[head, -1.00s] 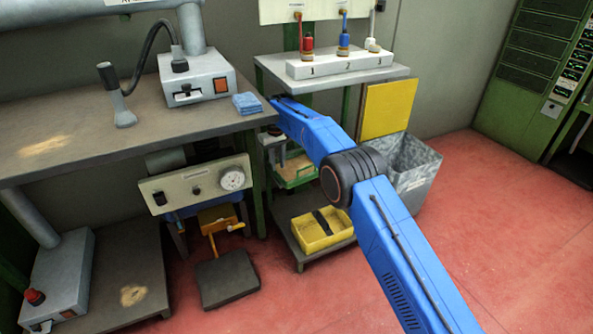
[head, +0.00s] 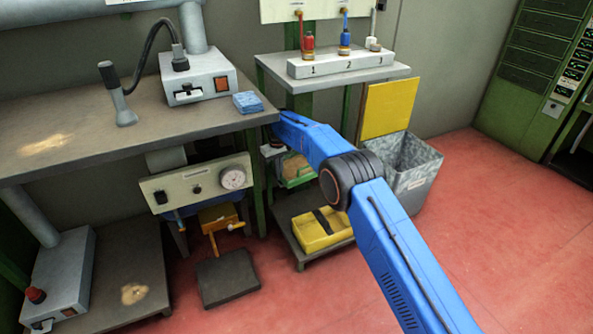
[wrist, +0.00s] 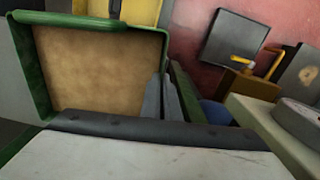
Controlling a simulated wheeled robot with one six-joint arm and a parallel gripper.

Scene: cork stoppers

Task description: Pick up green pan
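The green pan (wrist: 38,72) shows in the wrist view as a green-rimmed tray with a flat tan layer inside. In the head view the green pan (head: 297,183) is under the small grey shelf, partly behind my arm and the bench leg. My gripper (wrist: 162,80) shows in the wrist view as two grey fingers close together at the pan's right rim. The rim runs down to the fingertips. I cannot tell whether they are shut on it. In the head view my gripper is mostly hidden behind the bench edge and my own blue arm.
A yellow tray (head: 322,233) sits on a low stand below the pan. The bench (head: 75,130) and a control box (head: 197,184) are close on the left. A grey bin (head: 415,175) stands on the right. Red floor is clear at right.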

